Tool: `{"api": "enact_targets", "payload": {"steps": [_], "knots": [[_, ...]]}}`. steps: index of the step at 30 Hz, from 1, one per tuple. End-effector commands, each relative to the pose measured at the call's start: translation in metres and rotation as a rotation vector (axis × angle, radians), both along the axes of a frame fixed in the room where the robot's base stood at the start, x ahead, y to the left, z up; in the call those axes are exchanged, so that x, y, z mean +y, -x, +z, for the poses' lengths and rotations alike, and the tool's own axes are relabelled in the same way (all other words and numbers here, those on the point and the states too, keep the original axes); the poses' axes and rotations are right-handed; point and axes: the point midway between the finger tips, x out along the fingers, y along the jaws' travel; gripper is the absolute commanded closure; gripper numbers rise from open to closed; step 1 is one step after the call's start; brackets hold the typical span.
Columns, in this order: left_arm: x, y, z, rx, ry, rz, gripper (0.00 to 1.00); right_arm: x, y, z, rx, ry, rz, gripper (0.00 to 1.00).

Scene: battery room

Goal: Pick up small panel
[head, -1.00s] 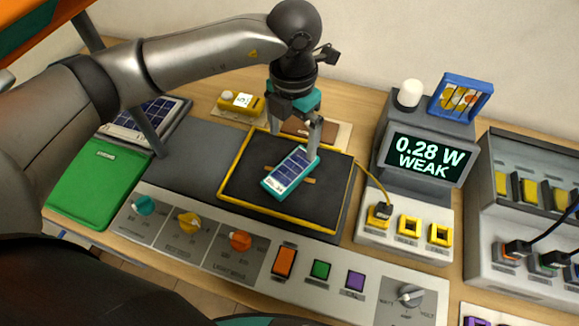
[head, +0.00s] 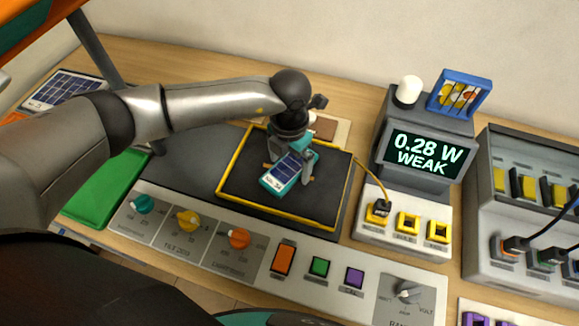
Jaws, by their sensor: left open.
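The small panel (head: 284,175) is a teal-framed solar panel with dark blue cells and a white label at its near end. It lies tilted in direction on the black, yellow-edged pad (head: 245,188). My left gripper (head: 290,168) is low over the panel, its open fingers on either side of it. The gripper and wrist hide the panel's far end. I cannot tell whether the fingers touch it. My right gripper is not in view.
A grey meter (head: 425,155) reading "0.28 W WEAK" stands right of the pad, with a yellow cable running to its sockets. Knobs and buttons line the front console (head: 215,232). A green mat (head: 108,192) and a larger panel (head: 62,90) lie left.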

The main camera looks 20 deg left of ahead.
Motion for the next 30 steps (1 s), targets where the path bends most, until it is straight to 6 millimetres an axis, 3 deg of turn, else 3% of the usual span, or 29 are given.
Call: {"api": "enact_targets", "payload": {"steps": [3,27,30], "knots": [[-0.0001,0.0000,0.0002,0.000,0.000,0.000,0.01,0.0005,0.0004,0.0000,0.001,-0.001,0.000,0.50],[0.0000,-0.0005,0.0012,-0.002,0.001,0.001,0.91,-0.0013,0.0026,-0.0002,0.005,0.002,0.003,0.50],[0.0000,-0.0005,0.0012,-0.002,0.001,0.001,0.96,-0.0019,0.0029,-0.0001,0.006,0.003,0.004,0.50]]}}
